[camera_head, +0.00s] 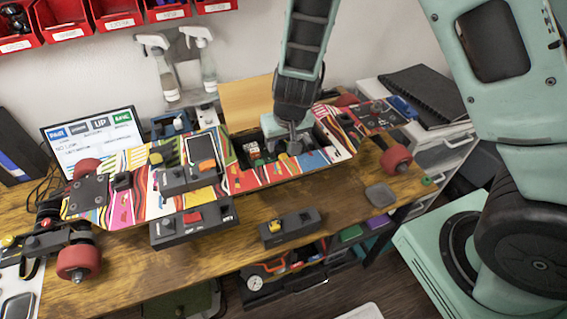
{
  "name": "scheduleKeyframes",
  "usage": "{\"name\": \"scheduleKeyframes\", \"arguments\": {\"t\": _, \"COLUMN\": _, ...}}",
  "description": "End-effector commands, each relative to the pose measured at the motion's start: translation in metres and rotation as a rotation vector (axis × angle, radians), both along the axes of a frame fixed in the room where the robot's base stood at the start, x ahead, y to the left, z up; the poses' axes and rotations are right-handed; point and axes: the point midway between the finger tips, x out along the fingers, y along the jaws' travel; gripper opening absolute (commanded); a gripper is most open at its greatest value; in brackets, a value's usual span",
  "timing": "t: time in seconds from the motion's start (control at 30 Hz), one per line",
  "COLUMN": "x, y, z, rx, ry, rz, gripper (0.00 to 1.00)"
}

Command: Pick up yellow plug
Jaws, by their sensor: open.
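A small yellow piece that looks like the yellow plug (275,226) sits at the left end of a short black block (291,229) near the table's front edge. Another small yellow part (156,158) shows on the colourful board's (130,205) left half. My gripper (293,147) points down at the open compartment (262,158) in the board's right half. It is behind and above the black block, apart from the yellow piece. It is open; its fingertips are small and partly hidden, and I see nothing held in it.
Black modules (193,220) stand on and before the board. A grey square pad (380,195) lies on the wooden table (335,228) at right. Spray bottles (207,70) and a screen (95,140) are behind. The table around the black block is mostly clear.

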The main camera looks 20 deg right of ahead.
Motion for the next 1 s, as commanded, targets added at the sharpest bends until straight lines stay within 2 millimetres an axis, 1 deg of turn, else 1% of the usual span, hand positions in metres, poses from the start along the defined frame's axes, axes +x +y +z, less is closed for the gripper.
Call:
{"name": "scheduleKeyframes", "arguments": {"t": 0.03, "x": 0.002, "y": 0.0, "z": -0.006, "rx": 0.001, "ry": 0.001, "rz": -0.002, "gripper": 0.47}}
{"name": "scheduleKeyframes", "arguments": {"t": 0.17, "x": 0.003, "y": -0.001, "z": -0.011, "rx": 0.001, "ry": -0.001, "rz": -0.002, "gripper": 0.47}}
{"name": "scheduleKeyframes", "arguments": {"t": 0.27, "x": 0.003, "y": -0.002, "z": -0.02, "rx": 0.002, "ry": 0.002, "rz": -0.002, "gripper": 0.47}}
{"name": "scheduleKeyframes", "arguments": {"t": 0.47, "x": 0.002, "y": -0.008, "z": -0.045, "rx": 0.001, "ry": 0.002, "rz": -0.005, "gripper": 0.47}}
{"name": "scheduleKeyframes", "arguments": {"t": 0.6, "x": 0.007, "y": -0.007, "z": -0.059, "rx": 0.001, "ry": 0.001, "rz": -0.001, "gripper": 0.47}}
{"name": "scheduleKeyframes", "arguments": {"t": 0.7, "x": 0.008, "y": -0.006, "z": -0.063, "rx": 0.002, "ry": 0.0, "rz": 0.0, "gripper": 0.47}}
{"name": "scheduleKeyframes", "arguments": {"t": 0.9, "x": 0.008, "y": -0.006, "z": -0.062, "rx": 0.002, "ry": -0.001, "rz": 0.001, "gripper": 0.47}}
{"name": "scheduleKeyframes", "arguments": {"t": 0.93, "x": 0.008, "y": -0.006, "z": -0.062, "rx": 0.002, "ry": -0.001, "rz": 0.001, "gripper": 0.42}}
{"name": "scheduleKeyframes", "arguments": {"t": 0.97, "x": 0.008, "y": -0.006, "z": -0.063, "rx": 0.002, "ry": -0.001, "rz": 0.001, "gripper": 0.33}}
{"name": "scheduleKeyframes", "arguments": {"t": 1.0, "x": 0.008, "y": -0.006, "z": -0.063, "rx": 0.002, "ry": -0.001, "rz": 0.001, "gripper": 0.22}}
